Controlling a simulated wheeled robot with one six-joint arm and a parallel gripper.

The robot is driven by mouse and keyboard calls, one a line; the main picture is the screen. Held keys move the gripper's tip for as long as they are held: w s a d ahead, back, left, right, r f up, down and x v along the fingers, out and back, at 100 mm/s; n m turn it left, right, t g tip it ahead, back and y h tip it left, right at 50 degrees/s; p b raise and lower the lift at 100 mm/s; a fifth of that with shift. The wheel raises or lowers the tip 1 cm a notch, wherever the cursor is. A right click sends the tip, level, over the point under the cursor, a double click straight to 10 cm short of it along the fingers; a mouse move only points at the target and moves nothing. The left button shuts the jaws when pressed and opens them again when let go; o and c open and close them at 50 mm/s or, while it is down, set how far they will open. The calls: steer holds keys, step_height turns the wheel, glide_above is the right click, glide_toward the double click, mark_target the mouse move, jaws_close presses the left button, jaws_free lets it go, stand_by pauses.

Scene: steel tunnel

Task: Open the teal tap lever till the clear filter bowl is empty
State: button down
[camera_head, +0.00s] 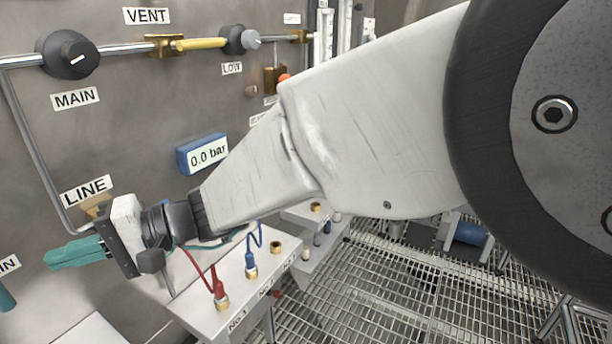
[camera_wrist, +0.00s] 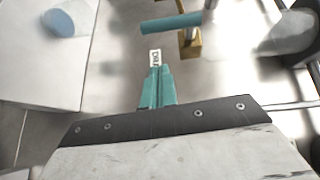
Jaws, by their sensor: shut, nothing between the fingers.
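My gripper (camera_head: 52,257) has teal fingers and is at the left of the head view, in front of the panel; its fingers are shut with nothing between them. In the wrist view the fingertips (camera_wrist: 156,70) point up the picture. The teal tap lever (camera_wrist: 170,22) lies crosswise beyond them, beside a brass fitting (camera_wrist: 190,46), with a visible gap from the fingers. Part of a teal bar, apparently the lever (camera_head: 5,298), shows at the left edge of the head view. I cannot make out the clear filter bowl for certain in either view.
A small label (camera_wrist: 155,58) is just beyond the fingertips. A blue gauge (camera_head: 203,154) reads 0.0 bar. A white box (camera_head: 240,285) with red and blue leads stands below my wrist. A pale blue round thing (camera_wrist: 62,22) is on a white surface. Pipes run along the panel.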

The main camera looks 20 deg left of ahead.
steer(key=v, duration=0.9)
steer(key=shift+w+d+f, duration=0.2)
steer(key=shift+d+f, duration=0.05)
steer(key=shift+f, duration=0.1)
